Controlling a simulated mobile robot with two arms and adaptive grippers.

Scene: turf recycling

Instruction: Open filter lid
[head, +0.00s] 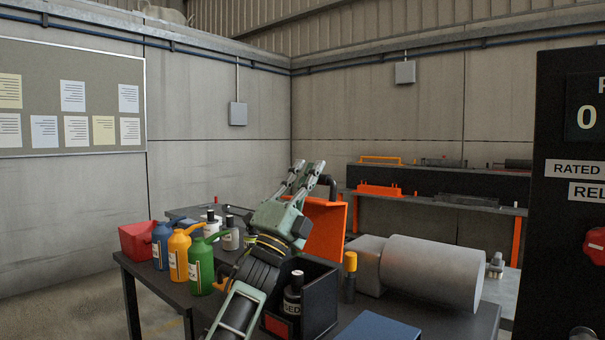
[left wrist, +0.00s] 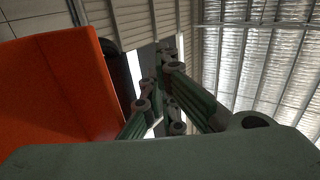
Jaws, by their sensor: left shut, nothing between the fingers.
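An orange box-like part (head: 327,232) stands on the dark table at the centre of the head view, partly hidden behind my left arm. I cannot tell for sure whether it is the filter lid. A dark curved pipe (head: 331,184) rises behind it. My left gripper (head: 309,168) points upward just left of and above the orange part, shut and empty. In the left wrist view the orange part fills the left side, beside the gripper fingers (left wrist: 165,85). I see no contact between them. My right gripper is not in view.
Blue, orange and green cans (head: 200,265) and a red bin (head: 138,240) stand at left. A black box (head: 317,300) holds a dark bottle (head: 293,293) below my arm. A grey cylinder (head: 432,272) lies at right. A black display cabinet (head: 570,240) blocks the far right.

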